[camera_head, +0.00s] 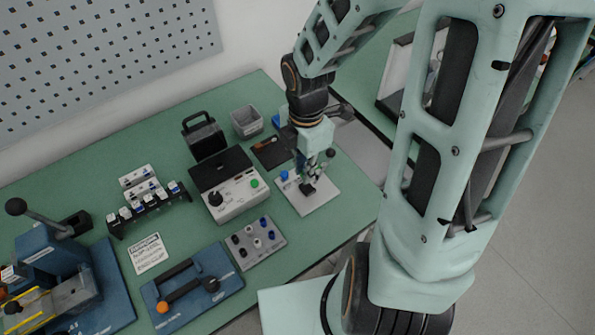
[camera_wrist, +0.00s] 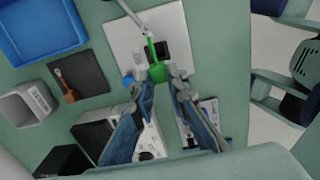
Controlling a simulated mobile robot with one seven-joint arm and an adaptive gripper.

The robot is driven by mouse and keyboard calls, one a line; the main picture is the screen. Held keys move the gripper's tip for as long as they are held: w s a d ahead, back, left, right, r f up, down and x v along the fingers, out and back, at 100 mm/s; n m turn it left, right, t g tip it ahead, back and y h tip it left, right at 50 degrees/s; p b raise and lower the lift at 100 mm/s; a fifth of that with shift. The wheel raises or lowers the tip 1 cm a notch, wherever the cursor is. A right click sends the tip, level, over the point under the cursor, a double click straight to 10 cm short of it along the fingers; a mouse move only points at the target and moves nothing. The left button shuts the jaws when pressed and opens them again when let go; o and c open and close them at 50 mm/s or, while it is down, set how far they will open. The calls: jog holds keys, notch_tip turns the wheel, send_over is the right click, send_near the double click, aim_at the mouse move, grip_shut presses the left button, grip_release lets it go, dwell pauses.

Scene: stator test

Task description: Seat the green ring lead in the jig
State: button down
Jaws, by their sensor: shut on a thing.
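The green ring lead (camera_wrist: 157,72) is between my gripper's fingertips in the wrist view, with a thin green length running up from it. My gripper (camera_wrist: 160,77) is shut on it. The lead lies over or just before a black block (camera_wrist: 163,48) on a white plate (camera_wrist: 119,35), which appears to be the jig. I cannot tell whether the ring touches the block. In the head view my gripper (camera_head: 308,180) is low over the white plate (camera_head: 322,201), and the lead is mostly hidden by the fingers.
A tester box (camera_head: 236,197) with a knob and green button stands left of the plate. A grey bin (camera_head: 247,122) and a dark pad (camera_head: 267,154) are behind. A grey terminal board (camera_head: 247,256) is at front left. The table right of the plate is clear.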

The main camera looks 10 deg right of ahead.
aim_at(307, 189)
jog(key=shift+w+d+f+b, duration=0.15)
jog(key=shift+d+f+b, duration=0.2)
jog(key=shift+f, duration=0.35)
jog(key=shift+w+d+f+b, duration=0.2)
jog(key=shift+f+b, duration=0.25)
jog(key=shift+f, duration=0.2)
jog(key=shift+f+b, duration=0.9)
jog(key=shift+b, duration=0.1)
jog(key=shift+r, duration=0.2)
jog(key=shift+s+f, duration=0.1)
jog(key=shift+f+p, duration=0.45)
jog(key=shift+f, duration=0.5)
jog(key=c, duration=1.8)
grip_release()
notch_tip(307, 189, up, 12)
